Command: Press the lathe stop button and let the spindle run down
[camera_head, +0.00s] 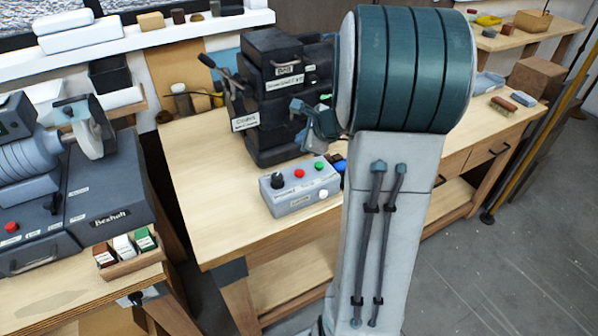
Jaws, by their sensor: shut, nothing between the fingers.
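A grey control box (300,198) sits on the middle wooden bench. On its top are a black knob (277,181), a red button (299,173), a green button (319,165) and a white button (322,194). Behind it stands a dark machine (270,140) with several white labels, too small to read. My arm covers its right side. A blue-grey part (321,127) juts out there beside my arm; I cannot tell what it belongs to. I cannot make out my gripper. No turning spindle can be made out.
A grey-blue machine (95,205) marked Bexholt, with its own red button (11,227), stands on the left bench. A box of small cartons (130,262) is at that bench's edge. Brushes (500,105) lie on the right bench. Floor (500,265) is clear at right.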

